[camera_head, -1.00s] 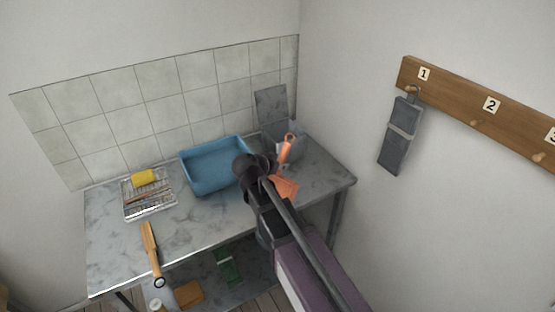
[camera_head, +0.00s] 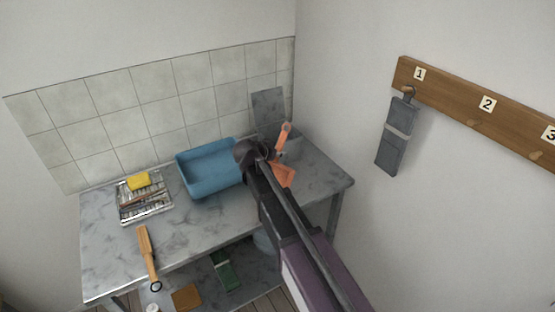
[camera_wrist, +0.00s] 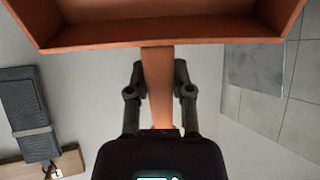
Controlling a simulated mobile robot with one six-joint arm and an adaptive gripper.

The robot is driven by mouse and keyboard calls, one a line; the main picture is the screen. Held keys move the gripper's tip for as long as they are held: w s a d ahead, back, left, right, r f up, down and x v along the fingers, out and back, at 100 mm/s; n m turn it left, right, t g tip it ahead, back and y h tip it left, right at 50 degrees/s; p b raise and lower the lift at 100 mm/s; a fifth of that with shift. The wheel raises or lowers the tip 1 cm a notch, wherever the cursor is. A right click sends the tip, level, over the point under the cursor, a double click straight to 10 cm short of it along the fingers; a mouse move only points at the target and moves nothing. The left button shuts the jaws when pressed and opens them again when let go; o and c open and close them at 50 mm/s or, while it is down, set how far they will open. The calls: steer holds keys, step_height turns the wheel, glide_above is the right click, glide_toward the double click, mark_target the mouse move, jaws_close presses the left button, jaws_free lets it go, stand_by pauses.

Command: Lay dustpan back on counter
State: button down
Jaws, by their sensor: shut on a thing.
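The orange dustpan (camera_head: 283,175) is in my gripper (camera_wrist: 160,90), seen partly behind my arm in the head view. In the wrist view the fingers are shut on its handle (camera_wrist: 158,85), and the pan (camera_wrist: 160,35) spreads across the top of the picture. In the head view the handle end with its hole (camera_head: 285,129) points up and the pan is lower, so it looks tilted. The dustpan appears over the right part of the grey marble counter (camera_head: 205,225). My arm hides the fingertips in the head view, and I cannot tell its height above the counter.
A blue basin (camera_head: 207,172) stands left of my gripper. A wire rack (camera_head: 130,208) with a yellow sponge (camera_head: 138,181) and a wooden-handled tool (camera_head: 146,252) are left. The counter's front middle is clear.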

mark_target(278, 158)
steer(key=shift+w+f+b, duration=0.25)
steer(key=shift+f+b, duration=0.65)
steer(key=shift+f, duration=0.05)
steer(key=shift+w+f+b, duration=0.25)
steer(key=shift+f+b, duration=0.65)
steer(key=shift+f, duration=0.15)
steer(key=c, duration=0.5)
jaws_free()
steer(key=shift+r, duration=0.25)
steer(key=shift+s+a+r+p, duration=0.3)
steer(key=shift+s+r+p, duration=0.1)
steer(key=shift+p, duration=0.05)
steer(key=p+v, duration=0.5)
steer(key=v, duration=0.5)
steer(key=shift+s+a+p, duration=0.2)
steer(key=shift+s+p, duration=0.1)
